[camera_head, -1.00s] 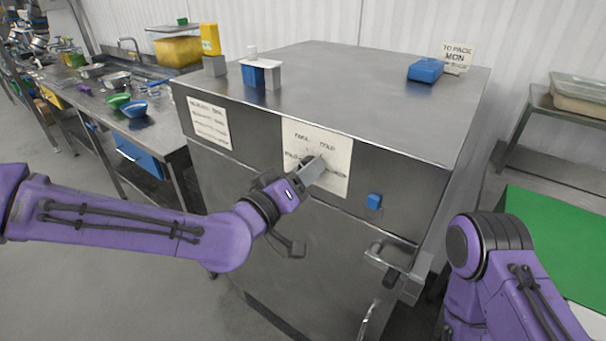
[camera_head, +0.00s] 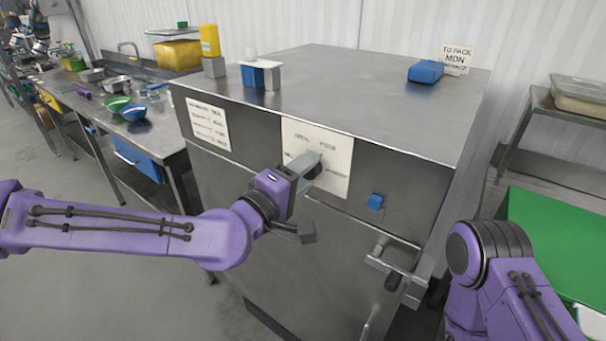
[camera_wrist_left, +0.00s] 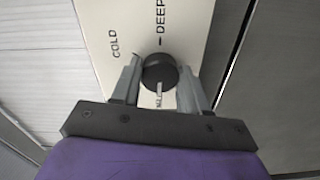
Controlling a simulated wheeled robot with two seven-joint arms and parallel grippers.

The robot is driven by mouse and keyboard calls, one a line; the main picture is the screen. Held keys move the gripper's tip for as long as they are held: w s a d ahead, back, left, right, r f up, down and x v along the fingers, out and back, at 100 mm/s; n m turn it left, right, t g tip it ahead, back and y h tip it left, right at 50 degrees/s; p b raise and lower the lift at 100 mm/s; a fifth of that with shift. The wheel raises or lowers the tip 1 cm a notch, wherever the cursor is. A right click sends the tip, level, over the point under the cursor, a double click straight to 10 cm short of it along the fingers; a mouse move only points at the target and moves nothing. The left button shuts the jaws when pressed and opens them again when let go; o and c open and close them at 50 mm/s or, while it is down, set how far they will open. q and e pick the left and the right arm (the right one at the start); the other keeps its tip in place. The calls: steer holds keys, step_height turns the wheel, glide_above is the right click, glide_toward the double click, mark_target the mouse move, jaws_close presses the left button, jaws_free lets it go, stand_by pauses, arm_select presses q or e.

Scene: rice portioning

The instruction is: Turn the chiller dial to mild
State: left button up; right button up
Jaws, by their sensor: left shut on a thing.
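The black round chiller dial (camera_wrist_left: 159,73) sits on a white label plate (camera_head: 330,150) on the steel chiller's front. My left gripper (camera_head: 311,170) is shut on the dial, with one finger on each side of it in the left wrist view (camera_wrist_left: 159,84). A white mark on the dial points toward the gripper's palm. The plate shows COLD at upper left and DEEP at upper right in the left wrist view. Lettering beside the mark is mostly hidden, so I cannot read it. My right gripper is out of view.
A sink counter (camera_head: 165,140) with bowls is at left, a green surface (camera_head: 555,240) at right.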

arm_select(q)
steer(key=shift+s+f, duration=0.1)
steer(key=shift+f, duration=0.1)
stand_by(0.3)
steer(key=o, duration=1.1)
steer(key=shift+r, duration=0.1)
steer(key=shift+c, duration=0.2)
